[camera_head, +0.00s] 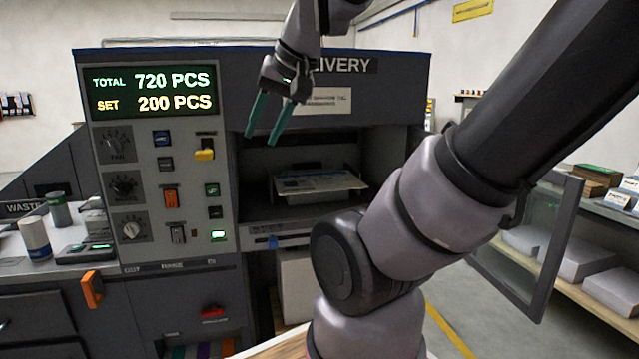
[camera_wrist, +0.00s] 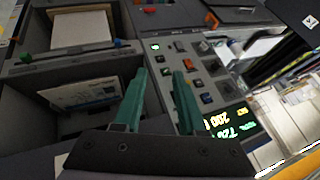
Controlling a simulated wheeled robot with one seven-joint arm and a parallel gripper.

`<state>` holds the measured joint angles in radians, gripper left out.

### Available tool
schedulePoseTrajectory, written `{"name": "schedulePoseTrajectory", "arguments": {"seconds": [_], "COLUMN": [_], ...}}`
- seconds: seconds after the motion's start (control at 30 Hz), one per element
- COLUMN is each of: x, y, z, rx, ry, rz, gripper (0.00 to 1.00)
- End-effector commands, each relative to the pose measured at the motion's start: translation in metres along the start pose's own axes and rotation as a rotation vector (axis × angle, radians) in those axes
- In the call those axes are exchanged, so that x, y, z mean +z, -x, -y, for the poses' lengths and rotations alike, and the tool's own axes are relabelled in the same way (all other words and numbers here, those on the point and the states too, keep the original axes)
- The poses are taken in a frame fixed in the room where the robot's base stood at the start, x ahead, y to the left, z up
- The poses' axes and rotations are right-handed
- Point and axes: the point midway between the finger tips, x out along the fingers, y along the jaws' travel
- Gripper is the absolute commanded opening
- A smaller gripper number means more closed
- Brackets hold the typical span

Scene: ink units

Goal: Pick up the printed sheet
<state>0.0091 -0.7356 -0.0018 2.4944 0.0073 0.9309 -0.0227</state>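In the wrist view my gripper (camera_wrist: 157,90) points toward the bay's side wall and the control panel (camera_wrist: 190,80). Whether one sheet or a stack lies there is hard to tell.
The control panel (camera_head: 165,190) with knobs and switches stands left of the bay. A hinged clear door (camera_head: 520,245) stands open at the right. A shelf with paper stacks (camera_head: 590,262) is beyond it. A waste counter with cups (camera_head: 36,238) is at the far left.

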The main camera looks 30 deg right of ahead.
Motion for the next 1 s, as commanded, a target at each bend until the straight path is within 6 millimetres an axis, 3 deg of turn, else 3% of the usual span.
{"name": "schedulePoseTrajectory", "arguments": {"seconds": [0.17,0.37,0.67,0.87,1.0], "x": [0.001,-0.007,-0.056,-0.106,-0.136], "y": [-0.031,-0.077,-0.139,-0.179,-0.207], "z": [-0.008,-0.016,-0.045,-0.102,-0.167], "rx": [-0.005,-0.139,-0.516,-0.766,-0.884], "ry": [-0.044,-0.146,-0.364,-0.534,-0.652], "rz": [0.171,0.415,0.505,0.338,0.123], "gripper": [0.40,0.40,0.40,0.40,0.40]}}
